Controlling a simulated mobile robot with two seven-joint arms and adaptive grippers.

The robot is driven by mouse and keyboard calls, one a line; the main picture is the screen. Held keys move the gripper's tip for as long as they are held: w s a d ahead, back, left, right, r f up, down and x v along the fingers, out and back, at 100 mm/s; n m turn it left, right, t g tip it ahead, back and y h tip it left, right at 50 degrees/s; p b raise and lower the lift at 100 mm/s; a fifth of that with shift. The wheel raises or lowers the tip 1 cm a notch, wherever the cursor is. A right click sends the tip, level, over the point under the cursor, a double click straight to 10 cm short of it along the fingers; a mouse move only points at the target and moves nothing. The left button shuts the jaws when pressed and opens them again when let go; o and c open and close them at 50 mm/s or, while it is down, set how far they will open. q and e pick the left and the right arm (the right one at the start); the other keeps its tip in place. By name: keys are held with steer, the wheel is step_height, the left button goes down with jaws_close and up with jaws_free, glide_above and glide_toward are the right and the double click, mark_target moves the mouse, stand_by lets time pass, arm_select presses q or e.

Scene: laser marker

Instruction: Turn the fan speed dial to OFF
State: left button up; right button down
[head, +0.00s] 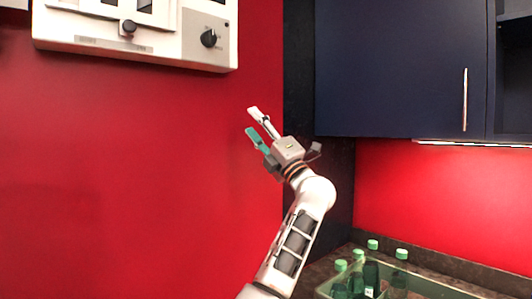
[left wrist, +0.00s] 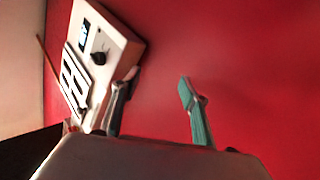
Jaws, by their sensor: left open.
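A white control panel (head: 170,52) is fixed to the red wall at the upper left of the head view. A round black dial (head: 209,38) is on its right part, with marks around it too small to read. The dial also shows in the left wrist view (left wrist: 99,58), on the tilted panel at the upper left. My left gripper (head: 252,121) is open and empty, below and to the right of the dial in the head view, apart from it. One finger is pale and the other green. In the left wrist view my fingers (left wrist: 158,78) stand wide apart. My right gripper does not show.
A smaller dark knob (head: 128,28) is left of the dial on the panel. A dark blue cabinet (head: 395,70) hangs at the right. A tray of green-capped bottles (head: 371,272) stands on the dark counter at the lower right. The wall below the panel is bare.

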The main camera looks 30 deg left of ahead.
arm_select(q)
step_height(320, 180, down, 7)
steer(key=w+d+m+t, duration=0.2)
steer(key=m+t, duration=0.3)
steer(key=shift+d+h, duration=0.2)
steer(key=shift+h, duration=0.1)
steer(key=shift+f+m, duration=0.15)
steer(key=shift+m, duration=0.15)
